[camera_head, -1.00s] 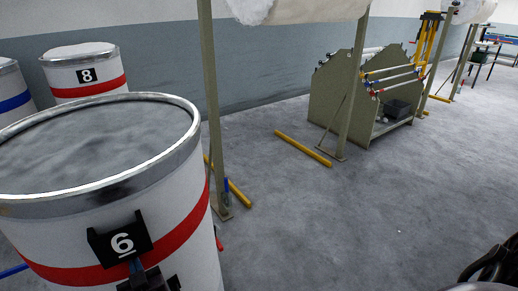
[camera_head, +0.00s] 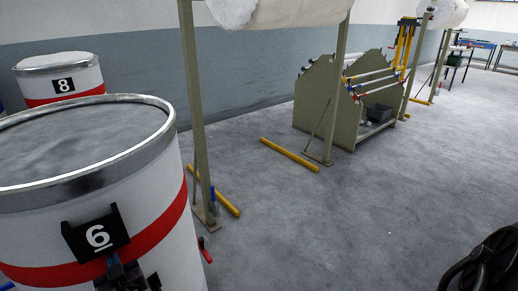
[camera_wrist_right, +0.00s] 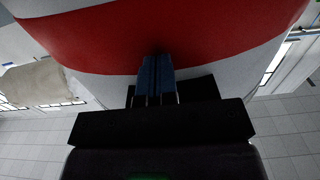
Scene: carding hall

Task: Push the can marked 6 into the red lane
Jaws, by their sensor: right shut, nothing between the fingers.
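The can marked 6 (camera_head: 170,215) is a large white drum with a red band and a metal rim, upright at the left of the head view. Its black number plate (camera_head: 72,236) faces me. My right gripper (camera_head: 118,268) is shut and empty, just below the plate. In the right wrist view its blue fingertips (camera_wrist_right: 157,70) point at the can's red band (camera_wrist_right: 100,38) and overlap it; I cannot tell whether they touch. A small red piece (camera_head: 204,250) shows on the floor right of the can; I cannot make out a red lane. My left gripper is out of view.
A can marked 8 (camera_head: 85,78) stands behind at the left. A green post (camera_head: 193,110) with a yellow foot bar (camera_head: 228,201) stands close behind can 6. A green rack (camera_head: 327,108) stands farther back. The grey floor (camera_head: 330,230) to the right is open.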

